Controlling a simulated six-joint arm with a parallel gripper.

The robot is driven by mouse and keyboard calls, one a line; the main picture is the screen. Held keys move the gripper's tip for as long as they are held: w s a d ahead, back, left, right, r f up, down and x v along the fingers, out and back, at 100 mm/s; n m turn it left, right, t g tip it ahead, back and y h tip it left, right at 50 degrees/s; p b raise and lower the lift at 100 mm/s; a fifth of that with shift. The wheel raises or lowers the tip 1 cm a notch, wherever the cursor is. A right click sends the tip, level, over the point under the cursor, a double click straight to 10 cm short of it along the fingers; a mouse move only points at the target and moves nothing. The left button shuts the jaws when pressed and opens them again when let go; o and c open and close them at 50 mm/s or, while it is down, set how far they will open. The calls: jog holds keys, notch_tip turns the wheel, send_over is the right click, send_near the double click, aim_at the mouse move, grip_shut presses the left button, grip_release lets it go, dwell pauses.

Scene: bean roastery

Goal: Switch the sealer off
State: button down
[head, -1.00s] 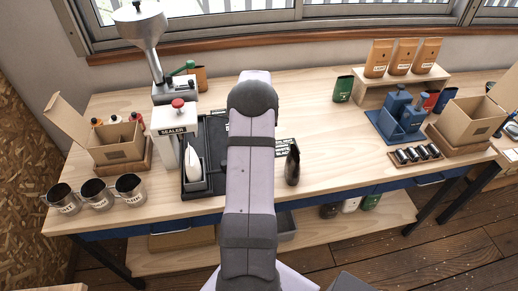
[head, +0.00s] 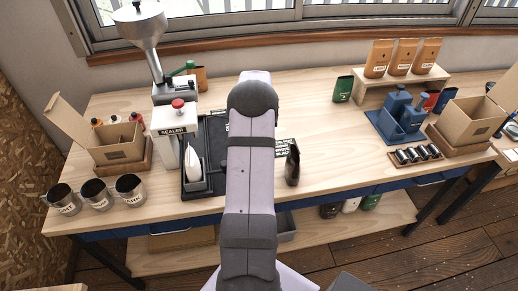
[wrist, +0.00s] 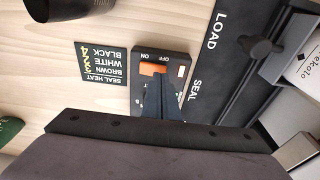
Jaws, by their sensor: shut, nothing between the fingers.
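The sealer (head: 172,133) is a white press with a red knob and a SEALER label, standing left of my arm in the head view. In the wrist view its black switch box (wrist: 139,88) carries ON and OFF marks and an orange rocker (wrist: 152,69). My gripper (wrist: 164,78) is shut and empty, its fingertips at the rocker and covering part of it. I cannot tell whether they touch it or which way the rocker is tipped. My gripper is hidden behind my arm in the head view.
A seal heat card (wrist: 103,66) lies beside the switch box. The sealer's dark bed (wrist: 230,60) reads LOAD and SEAL. A dark pouch (head: 292,164) stands right of my arm. Steel cups (head: 95,194) stand at the front left.

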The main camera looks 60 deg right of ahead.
jog(key=shift+f+b, duration=0.45)
jog(key=shift+f, duration=0.25)
dwell(1.0)
jog(key=shift+r, duration=0.15)
notch_tip(320, 180, up, 7)
jog(key=p, duration=0.5)
dwell(0.3)
dwell(0.4)
